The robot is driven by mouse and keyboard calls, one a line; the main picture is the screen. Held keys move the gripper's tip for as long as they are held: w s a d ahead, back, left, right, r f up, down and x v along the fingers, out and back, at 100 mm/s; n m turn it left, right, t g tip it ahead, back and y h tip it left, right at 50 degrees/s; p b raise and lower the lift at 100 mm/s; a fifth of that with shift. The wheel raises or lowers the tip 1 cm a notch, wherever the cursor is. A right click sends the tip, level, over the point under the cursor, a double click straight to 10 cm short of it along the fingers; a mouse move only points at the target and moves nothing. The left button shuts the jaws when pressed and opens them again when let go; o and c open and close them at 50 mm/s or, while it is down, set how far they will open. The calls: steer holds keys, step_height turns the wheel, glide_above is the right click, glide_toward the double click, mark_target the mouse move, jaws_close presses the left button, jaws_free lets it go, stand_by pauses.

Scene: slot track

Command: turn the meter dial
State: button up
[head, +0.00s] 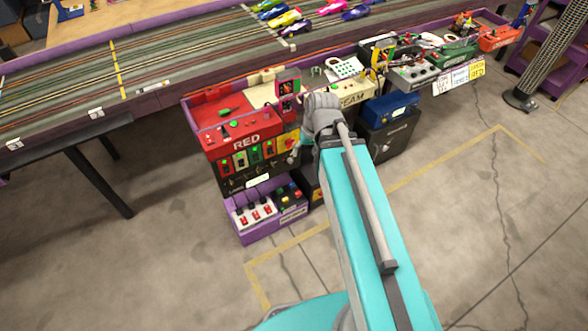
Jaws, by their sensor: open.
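A red control console (228,138) marked RED stands below the track edge, left of my arm. Its front carries a row of small panels with green and red lights, and a round knob-like part (291,143) at its right end. I cannot tell which part is the meter dial; it is too small or hidden. My turquoise arm reaches up from the bottom to a grey wrist beside the console, in front of a cream console (352,98). My gripper's fingers do not show; the wrist and arm hide that area.
A slot track (150,60) with several bright cars runs along the back. A purple tray (271,232) with switches sits below the red console. A dark box (392,137) with a blue top (392,106) stands right of the wrist. The taped floor at right is clear.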

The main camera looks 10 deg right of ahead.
steer(key=w+f+t+y+b, duration=0.2)
steer(key=w+f+b, duration=0.2)
steer(key=f+b, duration=0.65)
steer(key=w+f+t+y+b, duration=0.2)
steer(key=w+f+y+b, duration=0.15)
steer(key=f+b, duration=0.7)
steer(key=m+t+b, duration=0.3)
steer(key=t+b, duration=0.4)
steer(key=b, duration=1.8)
glide_toward(292, 161)
steer(key=s+d, duration=0.3)
steer(key=shift+s+a+r+y, duration=0.1)
steer(key=shift+a+r+y, duration=0.05)
steer(key=shift+y, duration=0.3)
steer(key=b+x, duration=0.4)
steer(key=x, duration=0.9)
steer(key=shift+w+a, duration=0.2)
steer(key=shift+w, duration=0.1)
jaws_close()
